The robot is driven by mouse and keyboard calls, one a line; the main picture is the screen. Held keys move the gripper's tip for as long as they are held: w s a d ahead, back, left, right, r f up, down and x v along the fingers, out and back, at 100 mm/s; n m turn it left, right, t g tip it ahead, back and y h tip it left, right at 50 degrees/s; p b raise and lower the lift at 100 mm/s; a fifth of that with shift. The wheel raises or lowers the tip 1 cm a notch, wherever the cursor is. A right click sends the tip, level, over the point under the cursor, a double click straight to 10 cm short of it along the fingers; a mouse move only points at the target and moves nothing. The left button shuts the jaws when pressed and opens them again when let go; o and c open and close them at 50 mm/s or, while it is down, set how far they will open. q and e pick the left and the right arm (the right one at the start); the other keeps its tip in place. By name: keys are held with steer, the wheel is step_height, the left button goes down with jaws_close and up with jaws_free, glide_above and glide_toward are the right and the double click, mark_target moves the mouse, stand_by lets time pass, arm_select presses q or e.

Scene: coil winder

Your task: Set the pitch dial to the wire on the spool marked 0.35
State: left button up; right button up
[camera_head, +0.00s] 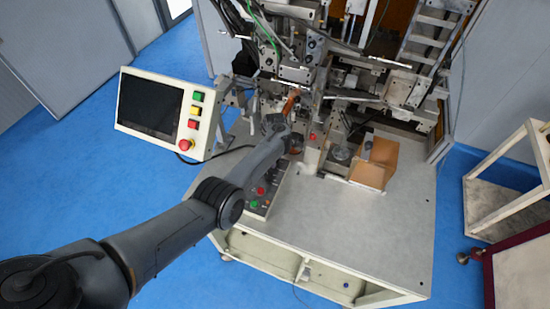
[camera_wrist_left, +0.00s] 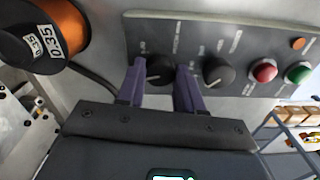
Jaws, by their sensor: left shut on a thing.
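In the left wrist view, the two purple fingers of my left gripper (camera_wrist_left: 160,67) are on either side of a black dial (camera_wrist_left: 159,75) with a white pointer line, and they are shut on it. The lettering around the dial is too small to read surely. A second black knob (camera_wrist_left: 217,73) sits to its right, clear of the fingers. A spool of copper wire (camera_wrist_left: 60,22) with a white label reading 0.35 is at the top left. In the head view my left forearm covers the dials, and the fingers cannot be made out. My right gripper is not in view.
The panel has a red button (camera_wrist_left: 264,71) and a green button (camera_wrist_left: 298,72) right of the knobs. The front table top (camera_head: 340,235) is clear.

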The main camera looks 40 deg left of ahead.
arm_select(q)
steer(key=n+b, duration=0.1)
steer(key=n, duration=0.3)
steer(key=shift+n, duration=0.9)
steer(key=o, duration=1)
steer(key=shift+o, duration=0.2)
steer(key=shift+r, duration=0.15)
step_height(320, 180, up, 11)
steer(key=p, duration=0.2)
steer(key=shift+f+p, duration=0.2)
steer(key=shift+p, duration=0.15)
